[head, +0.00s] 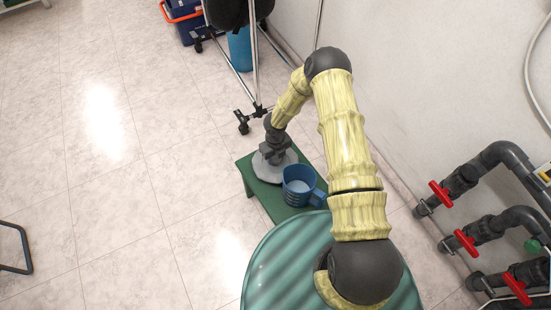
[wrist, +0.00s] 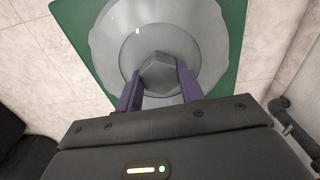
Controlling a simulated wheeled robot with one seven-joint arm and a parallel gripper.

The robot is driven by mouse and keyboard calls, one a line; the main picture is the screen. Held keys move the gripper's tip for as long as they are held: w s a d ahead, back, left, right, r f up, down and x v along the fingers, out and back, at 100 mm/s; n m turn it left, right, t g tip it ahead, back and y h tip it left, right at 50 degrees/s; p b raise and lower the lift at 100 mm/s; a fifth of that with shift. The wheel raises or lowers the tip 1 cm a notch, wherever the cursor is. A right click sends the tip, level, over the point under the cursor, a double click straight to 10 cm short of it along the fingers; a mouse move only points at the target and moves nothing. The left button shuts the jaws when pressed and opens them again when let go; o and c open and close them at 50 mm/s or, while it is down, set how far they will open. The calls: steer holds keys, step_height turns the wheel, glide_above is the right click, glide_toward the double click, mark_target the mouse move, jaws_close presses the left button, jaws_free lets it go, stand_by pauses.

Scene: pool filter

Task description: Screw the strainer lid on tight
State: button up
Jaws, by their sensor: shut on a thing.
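The strainer lid is a pale grey, wide round disc (wrist: 112,42) with a scalloped edge and a darker hexagonal knob (wrist: 160,72) at its centre. In the head view the lid (head: 264,172) is at the far left part of a low green bench (head: 246,177). My gripper (wrist: 158,80) is over the lid, its two purple fingers on either side of the knob and shut on it. In the head view my gripper (head: 272,153) points down onto the lid. I cannot tell whether anything is beneath the lid.
A blue basket with a handle (head: 299,186) stands on the bench close beside the lid. A wheeled metal stand (head: 254,95) is behind the bench. Dark pipes with red valve handles (head: 466,241) run along the right wall. The tiled floor at left is mostly clear.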

mark_target(276, 158)
step_height(276, 158, up, 18)
steer(key=p, duration=0.4)
steer(key=shift+f, duration=0.2)
steer(key=d+r+n, duration=0.4)
steer(key=d+n, duration=0.1)
steer(key=n, duration=1)
steer(key=s+d+r+n, duration=0.1)
steer(key=d+r+n, duration=0.4)
steer(key=n, duration=1)
steer(key=shift+s+d+n, duration=0.3)
